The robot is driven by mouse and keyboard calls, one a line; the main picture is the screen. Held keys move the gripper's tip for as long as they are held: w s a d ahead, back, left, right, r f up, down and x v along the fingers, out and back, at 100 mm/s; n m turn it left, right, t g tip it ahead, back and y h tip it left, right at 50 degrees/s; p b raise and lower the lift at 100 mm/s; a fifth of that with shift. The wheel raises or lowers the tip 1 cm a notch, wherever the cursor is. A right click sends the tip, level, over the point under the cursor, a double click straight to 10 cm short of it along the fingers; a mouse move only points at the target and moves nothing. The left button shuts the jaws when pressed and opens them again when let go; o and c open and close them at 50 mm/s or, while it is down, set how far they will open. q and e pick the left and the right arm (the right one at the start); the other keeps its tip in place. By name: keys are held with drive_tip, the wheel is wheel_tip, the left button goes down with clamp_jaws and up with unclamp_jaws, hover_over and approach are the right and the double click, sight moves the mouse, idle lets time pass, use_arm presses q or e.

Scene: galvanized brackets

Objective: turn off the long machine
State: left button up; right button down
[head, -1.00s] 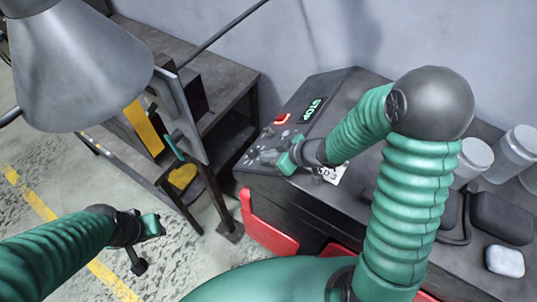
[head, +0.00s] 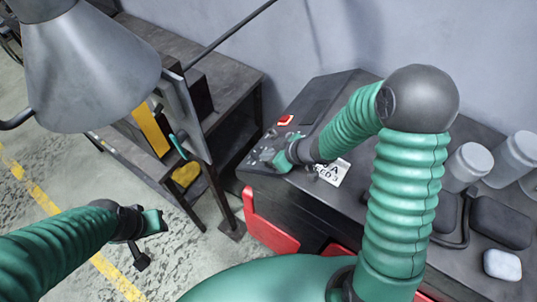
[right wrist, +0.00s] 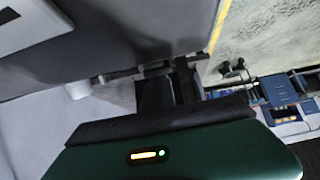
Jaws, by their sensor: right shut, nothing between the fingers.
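The long dark machine (head: 290,205) stands against the wall at the right, with a sloped control panel at its left end. A red button (head: 285,120) and a dark, unlit display (head: 315,112) sit on the panel. My right gripper (head: 276,161) is shut and empty, low over the small controls at the panel's lower left. It hides part of them, and I cannot tell whether it touches one. In the right wrist view, its dark fingers (right wrist: 170,88) are by the grey panel surface. My left gripper (head: 152,223) hangs over the floor at the left, its jaws unclear.
A grey lamp-like cone (head: 90,65) hangs at the upper left, near a dark workbench (head: 225,85). A white label (head: 334,172), grey jars (head: 468,165) and a white box (head: 502,264) are on the machine top. Red panels (head: 268,222) stick out in front.

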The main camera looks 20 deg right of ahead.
wheel_tip(320, 180, up, 11)
drive_tip(key=s+d+p, duration=0.1)
drive_tip(key=p, duration=0.5)
drive_tip(key=shift+d, duration=0.15)
drive_tip(key=shift+s+r, duration=0.1)
drive_tip(key=shift+s, duration=0.1)
